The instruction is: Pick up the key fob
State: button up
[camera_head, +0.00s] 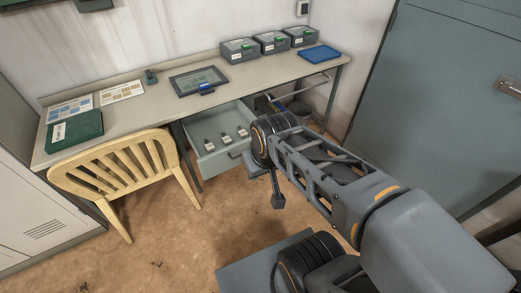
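Several small dark items with pale ends, which look like key fobs, lie in a row in the open grey drawer (232,156) under the desk. They are the left one (209,144), the middle one (226,138) and the right one (242,131). Which of them the task means, I cannot tell. My gripper (278,201) hangs in front of the drawer, to its right and apart from the fobs. It is small and partly hidden by my arm, so its opening is unclear. I see nothing held in it.
The desk (140,102) carries a tablet (195,80), a green box (74,131), cards, a blue tray (319,54) and grey cases (270,43). A yellow chair (118,165) stands left of the drawer. Brown floor (165,235) is clear in front. A grey door (440,100) is at right.

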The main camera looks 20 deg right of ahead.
aim_at(209, 147)
jog(key=u, duration=0.2)
jog(key=i, duration=1.15)
jog(key=z, duration=0.45)
